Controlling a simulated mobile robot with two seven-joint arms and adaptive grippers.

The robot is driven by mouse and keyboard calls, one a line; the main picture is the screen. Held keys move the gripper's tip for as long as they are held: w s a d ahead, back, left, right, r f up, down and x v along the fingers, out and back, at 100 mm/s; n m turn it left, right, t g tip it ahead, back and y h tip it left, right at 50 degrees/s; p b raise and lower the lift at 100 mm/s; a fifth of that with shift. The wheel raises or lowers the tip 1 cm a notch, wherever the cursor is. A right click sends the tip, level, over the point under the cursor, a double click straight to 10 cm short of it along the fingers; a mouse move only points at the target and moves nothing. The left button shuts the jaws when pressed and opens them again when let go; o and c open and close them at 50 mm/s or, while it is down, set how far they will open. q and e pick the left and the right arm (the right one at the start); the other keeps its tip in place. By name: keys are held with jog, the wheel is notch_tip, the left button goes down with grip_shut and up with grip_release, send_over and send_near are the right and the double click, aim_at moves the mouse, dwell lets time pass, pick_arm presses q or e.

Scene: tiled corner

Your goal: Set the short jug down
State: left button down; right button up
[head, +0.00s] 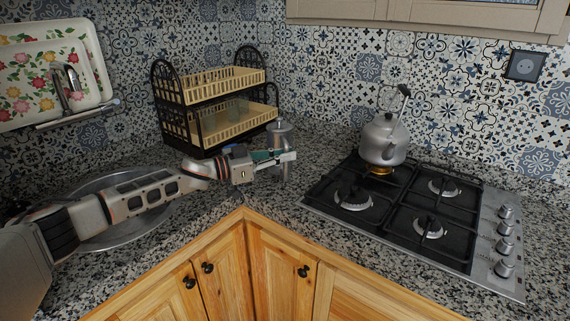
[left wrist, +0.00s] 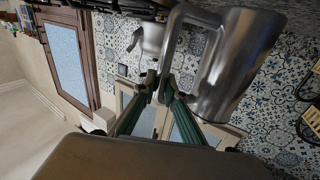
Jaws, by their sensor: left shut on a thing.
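The short jug (head: 279,134) is a grey metal vessel in the head view, near the back corner of the counter, in front of the dish rack. In the left wrist view its shiny body (left wrist: 237,62) and curved handle (left wrist: 172,42) fill the upper right. My left gripper (head: 287,157) is shut on the jug's handle; its green fingers (left wrist: 159,91) meet around it in the left wrist view. The gripper hides part of the jug in the head view. I cannot tell whether its base touches the counter. My right gripper is not in view.
A black two-tier dish rack (head: 222,128) stands behind the jug. A gas hob (head: 400,265) with a kettle (head: 384,139) is at the right. A round metal sink (head: 120,233) lies under my left arm. Speckled counter (head: 262,196) is clear in front of the jug.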

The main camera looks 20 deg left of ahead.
pick_arm(q)
notch_tip(320, 180, down, 2)
jog(key=shift+w+f, duration=0.1)
jog(key=shift+f, duration=0.1)
jog(key=shift+r, duration=0.1)
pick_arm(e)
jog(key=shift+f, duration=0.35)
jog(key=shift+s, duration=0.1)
pick_arm(q)
jog(key=c, duration=2.1)
grip_release()
jog(key=shift+f, duration=0.25)
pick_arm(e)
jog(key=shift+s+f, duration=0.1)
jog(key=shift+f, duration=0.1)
pick_arm(q)
jog(key=shift+a, duration=0.1)
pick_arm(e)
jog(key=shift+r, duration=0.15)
